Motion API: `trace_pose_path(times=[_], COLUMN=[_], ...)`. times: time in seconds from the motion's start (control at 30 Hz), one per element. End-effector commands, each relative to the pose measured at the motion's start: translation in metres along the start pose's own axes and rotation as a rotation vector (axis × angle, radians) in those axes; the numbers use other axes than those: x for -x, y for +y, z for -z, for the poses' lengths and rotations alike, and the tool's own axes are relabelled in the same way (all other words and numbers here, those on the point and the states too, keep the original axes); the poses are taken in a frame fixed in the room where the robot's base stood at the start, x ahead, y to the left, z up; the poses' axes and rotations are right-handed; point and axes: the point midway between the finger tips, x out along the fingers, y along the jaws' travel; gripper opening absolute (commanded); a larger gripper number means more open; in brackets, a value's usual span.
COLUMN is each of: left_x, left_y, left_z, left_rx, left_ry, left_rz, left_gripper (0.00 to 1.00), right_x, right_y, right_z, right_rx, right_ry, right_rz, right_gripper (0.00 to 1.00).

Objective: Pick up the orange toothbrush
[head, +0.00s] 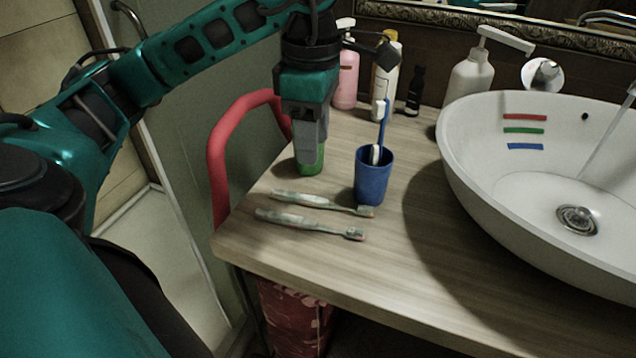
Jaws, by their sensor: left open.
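Two pale toothbrushes lie side by side on the wooden counter, the farther toothbrush (318,203) and the nearer toothbrush (305,224). Both heads point right and show faint orange-brown tints; I cannot tell which one is the orange toothbrush. My left gripper (311,146) points down behind the two toothbrushes, apart from them, and is open. It stands over a green cup (309,166), hiding much of it; whether they touch is unclear. A blue cup (373,180) to the right holds an upright blue-and-white toothbrush (384,128). My right gripper is not in view.
A white basin (462,170) fills the right of the counter. A pink bottle (347,80), a yellow-and-white bottle (386,70), a small dark bottle (414,91) and a white pump bottle (469,78) stand at the back. A red rail (217,160) borders the left edge. The front counter is clear.

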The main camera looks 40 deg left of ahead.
Motion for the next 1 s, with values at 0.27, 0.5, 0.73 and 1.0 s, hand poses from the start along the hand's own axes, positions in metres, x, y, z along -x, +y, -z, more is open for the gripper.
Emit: trace_pose_path(times=[0.27,0.5,0.73,1.0], left_x=[-0.049,-0.066,-0.100,-0.107], left_y=[-0.001,0.000,0.001,0.002], left_z=[0.000,0.000,0.001,0.001], left_rx=[-0.001,0.000,0.000,-0.001], left_ry=[0.001,0.001,0.000,-0.001], left_rz=[0.005,0.004,0.004,0.001], left_gripper=[0.46,0.46,0.46,0.46], right_x=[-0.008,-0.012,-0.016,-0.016], right_y=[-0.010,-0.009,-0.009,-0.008], right_z=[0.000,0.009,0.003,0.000], right_rx=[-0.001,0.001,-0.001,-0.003], right_ry=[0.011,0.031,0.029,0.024], right_rz=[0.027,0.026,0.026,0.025], right_gripper=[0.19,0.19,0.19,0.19])
